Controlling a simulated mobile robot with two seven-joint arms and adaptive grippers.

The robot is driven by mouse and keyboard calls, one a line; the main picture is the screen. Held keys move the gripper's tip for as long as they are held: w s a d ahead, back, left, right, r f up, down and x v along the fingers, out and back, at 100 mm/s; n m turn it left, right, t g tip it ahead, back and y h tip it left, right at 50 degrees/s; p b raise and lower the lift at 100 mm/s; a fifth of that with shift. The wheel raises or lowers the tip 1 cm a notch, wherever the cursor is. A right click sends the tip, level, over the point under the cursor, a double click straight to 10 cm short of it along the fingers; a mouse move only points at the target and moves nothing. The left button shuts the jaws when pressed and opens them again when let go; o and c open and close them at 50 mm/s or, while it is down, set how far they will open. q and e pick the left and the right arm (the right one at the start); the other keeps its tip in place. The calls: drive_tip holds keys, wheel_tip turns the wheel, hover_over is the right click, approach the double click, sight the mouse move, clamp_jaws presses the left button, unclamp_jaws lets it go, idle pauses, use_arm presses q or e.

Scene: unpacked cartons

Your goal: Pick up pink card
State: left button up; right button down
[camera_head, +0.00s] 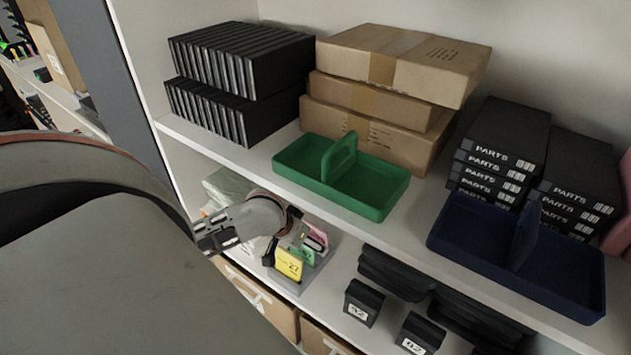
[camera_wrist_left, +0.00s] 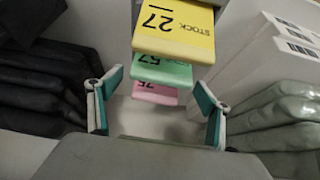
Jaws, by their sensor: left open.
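The pink card (camera_head: 317,237) stands in a small grey holder on the lower shelf, behind a green card (camera_head: 305,254) and a yellow card (camera_head: 288,264). In the left wrist view the pink card (camera_wrist_left: 155,94) shows below the green card (camera_wrist_left: 162,72) and the yellow card (camera_wrist_left: 173,32), its number partly covered. My left gripper (camera_wrist_left: 157,115) is open, its two teal-padded fingers on either side of the pink card's lower edge, apart from it. In the head view my left gripper (camera_head: 280,248) is at the holder, its fingers partly hidden. My right gripper does not show.
A green tray (camera_head: 385,192) and a blue tray (camera_head: 470,241) sit on the shelf above. Black packs (camera_wrist_left: 35,90) and pale bags (camera_wrist_left: 285,115) flank the gripper. Numbered black boxes (camera_head: 362,302) stand to the right on the lower shelf.

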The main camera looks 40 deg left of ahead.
sight(315, 235)
use_arm(q)
drive_tip(key=shift+w+r, duration=0.1)
drive_tip(key=shift+w, duration=0.35)
drive_tip(key=shift+w+a, duration=0.2)
drive_tip(key=shift+w, duration=1.05)
drive_tip(key=shift+w+f, duration=0.2)
drive_tip(key=shift+f, duration=0.6)
drive_tip(key=shift+w+f, duration=0.35)
drive_tip(key=shift+f, duration=0.2)
drive_tip(key=shift+c, duration=0.3)
drive_tip(key=c, duration=1.1)
